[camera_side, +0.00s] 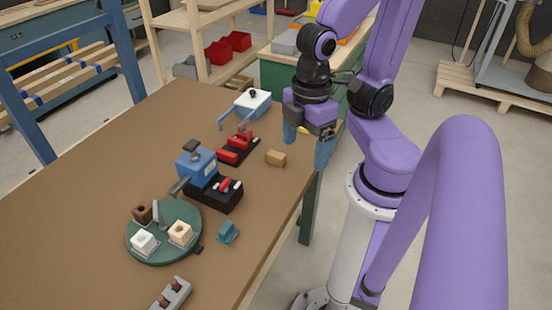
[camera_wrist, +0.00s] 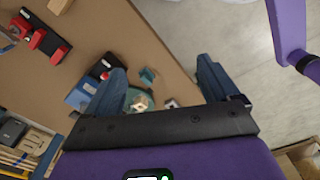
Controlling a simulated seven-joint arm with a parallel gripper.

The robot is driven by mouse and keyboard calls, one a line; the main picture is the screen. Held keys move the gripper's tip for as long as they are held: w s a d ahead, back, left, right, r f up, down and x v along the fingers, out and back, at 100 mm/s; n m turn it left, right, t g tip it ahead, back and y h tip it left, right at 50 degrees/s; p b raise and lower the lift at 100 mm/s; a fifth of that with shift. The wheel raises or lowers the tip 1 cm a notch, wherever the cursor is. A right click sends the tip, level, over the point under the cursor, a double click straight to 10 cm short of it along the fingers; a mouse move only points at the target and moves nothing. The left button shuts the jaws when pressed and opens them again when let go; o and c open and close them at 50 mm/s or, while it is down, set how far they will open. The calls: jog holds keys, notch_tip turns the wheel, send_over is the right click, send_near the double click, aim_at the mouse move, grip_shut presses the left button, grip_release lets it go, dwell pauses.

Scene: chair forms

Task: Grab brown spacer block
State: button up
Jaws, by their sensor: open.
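A tan-brown block (camera_side: 276,158) lies alone on the brown table, near its right edge. It also shows at the top left edge of the wrist view (camera_wrist: 60,5). A darker brown block with a hole (camera_side: 142,213) sits on the round green plate (camera_side: 164,257), beside a white block (camera_side: 143,242) and a cream block (camera_side: 180,233). My gripper (camera_side: 307,145) is open and empty, up and to the right of the tan-brown block in the side view and apart from it. Its blue fingers show wide apart in the wrist view (camera_wrist: 160,82).
A blue device on a black base (camera_side: 198,167) and a red clamp (camera_side: 235,148) stand left of the tan-brown block. A blue-white fixture (camera_side: 252,103) is behind. A teal block (camera_side: 228,232) and grey holder (camera_side: 172,295) lie nearer. The left table area is clear.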

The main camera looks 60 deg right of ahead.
jog(key=shift+w+f, duration=0.1)
jog(key=n+h, duration=0.5)
jog(key=h, duration=0.9)
send_near(277, 154)
jog(key=x, duration=1)
jog(key=shift+w+d+f, duration=0.1)
jog(key=shift+d, duration=0.2)
jog(key=c, duration=1)
